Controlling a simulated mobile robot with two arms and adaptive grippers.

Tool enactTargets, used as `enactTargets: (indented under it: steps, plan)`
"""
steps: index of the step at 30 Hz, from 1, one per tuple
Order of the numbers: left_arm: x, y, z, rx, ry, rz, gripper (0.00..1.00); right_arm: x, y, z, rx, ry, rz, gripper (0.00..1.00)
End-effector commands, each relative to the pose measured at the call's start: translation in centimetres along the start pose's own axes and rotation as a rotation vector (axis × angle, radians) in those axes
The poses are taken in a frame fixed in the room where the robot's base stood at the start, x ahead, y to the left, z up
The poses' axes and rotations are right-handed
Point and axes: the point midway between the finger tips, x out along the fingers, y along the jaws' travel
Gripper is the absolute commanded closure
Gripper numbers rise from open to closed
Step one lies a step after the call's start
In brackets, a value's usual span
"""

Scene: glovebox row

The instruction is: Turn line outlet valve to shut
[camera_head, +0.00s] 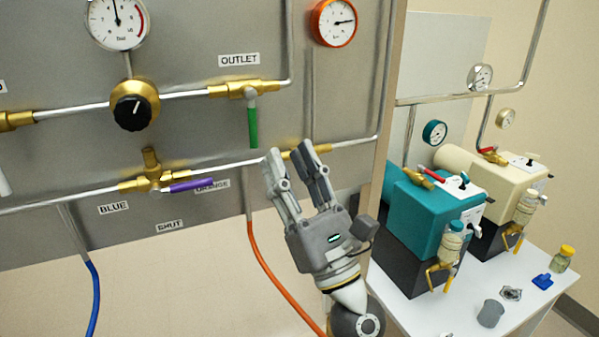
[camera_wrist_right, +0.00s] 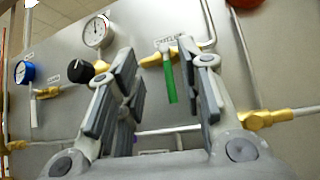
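The outlet valve (camera_head: 245,88) is a brass fitting on the upper pipe, under the "OUTLET" label (camera_head: 239,59). Its green handle (camera_head: 253,127) hangs straight down, across the line of the horizontal pipe. My right gripper (camera_head: 289,152) is open and empty, to the right of the handle and lower, with its fingers pointing up at the panel. In the right wrist view the green handle (camera_wrist_right: 171,82) shows between the spread fingers, beyond them and apart from them. My left gripper is not in view.
A black knob (camera_head: 134,105) sits left of the valve, below a gauge (camera_head: 118,20). A purple-handled valve (camera_head: 192,186) is on the lower pipe. An orange hose (camera_head: 268,268) hangs below the panel (camera_head: 330,95). Teal (camera_head: 430,211) and cream pumps (camera_head: 500,180) stand on a bench at right.

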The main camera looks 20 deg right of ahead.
Motion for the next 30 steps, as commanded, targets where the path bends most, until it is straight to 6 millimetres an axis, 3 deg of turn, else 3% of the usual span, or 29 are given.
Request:
enactTargets:
  steps: [8, 30]
  plan:
    - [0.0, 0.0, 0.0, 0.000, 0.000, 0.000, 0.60, -1.5, 0.1, 1.5, 0.000, 0.001, 0.001, 0.65]
    - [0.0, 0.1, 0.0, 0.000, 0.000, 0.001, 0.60, -1.5, 0.1, 1.5, -0.001, 0.000, 0.002, 0.65]
